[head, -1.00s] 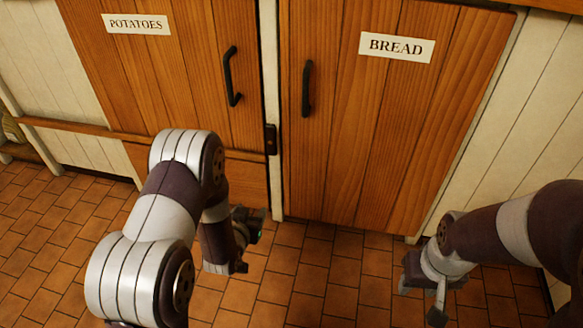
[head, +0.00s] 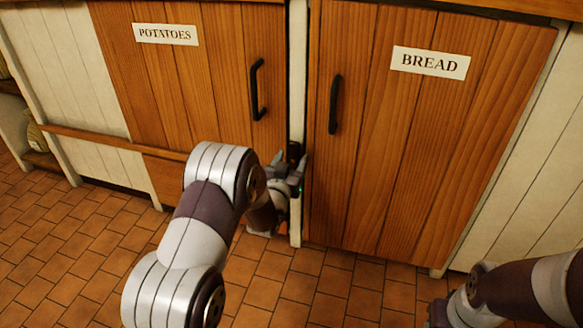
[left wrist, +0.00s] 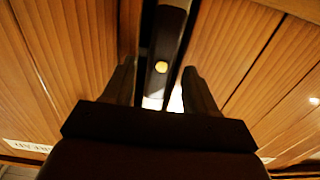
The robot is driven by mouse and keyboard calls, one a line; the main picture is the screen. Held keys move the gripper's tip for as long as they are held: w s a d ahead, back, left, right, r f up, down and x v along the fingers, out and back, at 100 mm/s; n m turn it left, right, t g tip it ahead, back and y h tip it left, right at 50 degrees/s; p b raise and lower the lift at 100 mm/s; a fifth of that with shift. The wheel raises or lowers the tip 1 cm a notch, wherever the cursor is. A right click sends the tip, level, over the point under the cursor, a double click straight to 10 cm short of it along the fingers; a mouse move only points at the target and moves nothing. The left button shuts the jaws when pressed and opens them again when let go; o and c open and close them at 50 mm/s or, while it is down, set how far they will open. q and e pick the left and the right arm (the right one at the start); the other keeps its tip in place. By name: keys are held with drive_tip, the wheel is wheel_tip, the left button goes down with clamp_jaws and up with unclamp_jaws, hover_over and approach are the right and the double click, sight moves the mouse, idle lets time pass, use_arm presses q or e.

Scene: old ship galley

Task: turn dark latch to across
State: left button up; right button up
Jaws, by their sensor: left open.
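The dark latch (head: 294,150) is on the pale post between the two cupboard doors and stands upright along it. In the left wrist view the latch (left wrist: 165,45) is a dark bar with a round brass spot, lying between my fingers. My left gripper (head: 287,172) is open at the latch, with one finger on either side; I cannot tell whether either finger touches it. The gripper hides the latch's lower part in the head view. My right gripper (head: 446,312) is low at the right, partly cut off by the bottom edge, and its jaws are unclear.
The potatoes door (head: 195,75) is left of the post and the bread door (head: 425,130) is right of it; both look shut. Each has a black handle near the post, the left one (head: 257,90) and the right one (head: 335,104). The tiled floor (head: 85,240) is clear.

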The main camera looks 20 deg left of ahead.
use_arm(q)
drive_tip(key=c, duration=1.1)
drive_tip(key=shift+o, duration=0.2)
drive_tip(key=shift+r, duration=0.1)
drive_tip(key=n+p, duration=0.2)
drive_tip(key=n, duration=0.2)
drive_tip(key=shift+a+p, duration=0.15)
drive_tip(key=shift+p, duration=0.15)
drive_tip(key=n+p, duration=0.1)
drive_tip(key=n, duration=0.2)
drive_tip(key=n+p, duration=0.1)
drive_tip(key=n, duration=0.1)
drive_tip(key=shift+a+p, duration=0.25)
drive_tip(key=shift+p, duration=0.05)
drive_tip(key=n+p, duration=0.1)
drive_tip(key=n, duration=0.1)
drive_tip(key=n+p, duration=0.1)
drive_tip(key=n, duration=0.2)
drive_tip(key=shift+a+f, duration=0.1)
drive_tip(key=shift+f, duration=0.25)
drive_tip(key=shift+f+n+p, duration=0.15)
drive_tip(key=shift+n+p, duration=0.15)
drive_tip(key=shift+n, duration=0.65)
drive_tip(key=shift+f+n+p, duration=0.1)
drive_tip(key=shift+n+p, duration=0.15)
drive_tip(key=shift+n, duration=0.7)
